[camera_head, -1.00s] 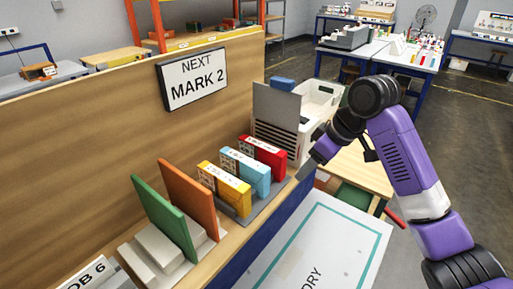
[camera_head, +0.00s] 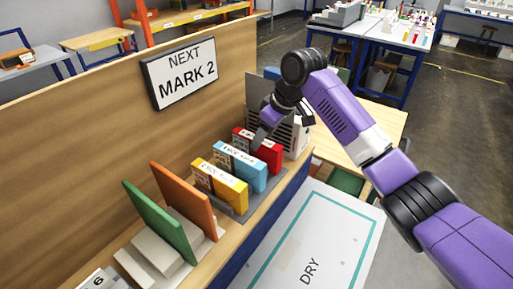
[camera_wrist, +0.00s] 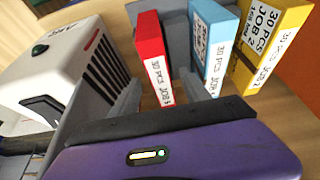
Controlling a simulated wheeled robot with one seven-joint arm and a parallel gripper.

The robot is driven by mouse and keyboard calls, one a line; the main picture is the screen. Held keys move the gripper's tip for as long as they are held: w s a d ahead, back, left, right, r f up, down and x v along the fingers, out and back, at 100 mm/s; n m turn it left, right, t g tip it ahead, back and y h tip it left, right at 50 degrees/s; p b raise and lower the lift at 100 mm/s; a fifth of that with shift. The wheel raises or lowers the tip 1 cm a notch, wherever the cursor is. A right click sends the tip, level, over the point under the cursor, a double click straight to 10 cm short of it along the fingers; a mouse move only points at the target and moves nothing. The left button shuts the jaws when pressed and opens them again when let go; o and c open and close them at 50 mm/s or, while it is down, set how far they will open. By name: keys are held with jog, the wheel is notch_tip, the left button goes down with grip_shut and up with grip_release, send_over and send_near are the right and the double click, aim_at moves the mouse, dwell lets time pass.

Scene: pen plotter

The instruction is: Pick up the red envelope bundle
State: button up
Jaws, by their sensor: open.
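The red envelope bundle (camera_head: 268,154) stands upright at the far end of a row on a grey holder (camera_head: 247,206), beside the blue bundle (camera_head: 243,168). In the wrist view the red bundle (camera_wrist: 150,55) shows its printed edge label, with the blue bundle (camera_wrist: 210,45) and yellow bundle (camera_wrist: 270,45) to its right. My gripper (camera_head: 263,136) is over the far end of the row, close to the red bundle and covering part of it. It is open, and its grey fingers appear either side of the red bundle in the wrist view. I cannot tell whether they touch it.
The yellow bundle (camera_head: 220,186) stands nearer in the row. Orange (camera_head: 184,200) and green (camera_head: 158,220) boards stand in a stepped rack. A white slotted machine (camera_head: 290,135) is just beyond the red bundle. A wooden panel (camera_head: 110,110) backs the bench; a white mat marked DRY (camera_head: 315,240) lies to the right.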

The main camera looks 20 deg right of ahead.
jog(key=shift+w+a+f, duration=0.1)
jog(key=shift+w+a, duration=0.15)
jog(key=shift+w, duration=0.05)
jog(key=shift+p+x, duration=0.5)
jog(key=shift+x, duration=1.95)
grip_shut()
